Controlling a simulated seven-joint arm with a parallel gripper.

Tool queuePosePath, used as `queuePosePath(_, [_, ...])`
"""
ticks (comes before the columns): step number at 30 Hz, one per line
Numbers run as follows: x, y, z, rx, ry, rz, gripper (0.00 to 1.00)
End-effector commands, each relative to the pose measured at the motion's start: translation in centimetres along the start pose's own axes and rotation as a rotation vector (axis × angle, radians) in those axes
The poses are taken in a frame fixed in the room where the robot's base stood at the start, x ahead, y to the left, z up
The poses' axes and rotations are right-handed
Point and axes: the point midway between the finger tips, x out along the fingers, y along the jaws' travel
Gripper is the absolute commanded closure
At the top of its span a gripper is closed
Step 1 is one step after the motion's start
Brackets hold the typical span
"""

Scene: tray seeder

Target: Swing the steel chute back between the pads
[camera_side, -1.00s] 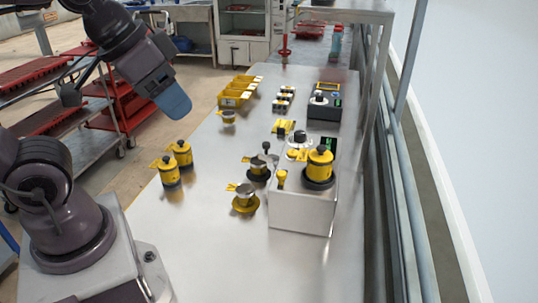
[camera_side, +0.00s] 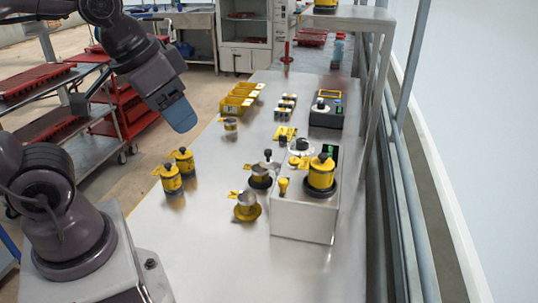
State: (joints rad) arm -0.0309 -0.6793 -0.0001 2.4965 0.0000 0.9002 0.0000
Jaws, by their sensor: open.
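My gripper (camera_side: 180,115) hangs at the upper left, high and well away from the seeding box, with its blue fingertips pointing down. Nothing shows between the fingers. I cannot pick out the steel chute or the pads for certain at this size. Steel cups with yellow parts (camera_side: 246,207) and (camera_side: 260,177) stand left of the box, apart from my gripper.
Yellow bins (camera_side: 237,101), a small steel cup (camera_side: 230,124) and a black control unit (camera_side: 326,113) lie farther back. A metal frame (camera_side: 382,70) rises along the right. The bench front is clear.

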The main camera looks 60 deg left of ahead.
Motion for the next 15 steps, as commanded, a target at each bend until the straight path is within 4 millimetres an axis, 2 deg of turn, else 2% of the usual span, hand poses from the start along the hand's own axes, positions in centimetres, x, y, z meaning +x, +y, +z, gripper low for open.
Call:
queuePosePath(2, [1.2, -0.7, -0.9, -0.029, -0.067, -0.012, 0.52])
queuePosePath(8, [4.7, -3.2, -5.6, -0.078, -0.214, -0.033, 0.52])
queuePosePath(15, [11.0, -7.6, -11.3, -0.051, -0.359, -0.023, 0.52])
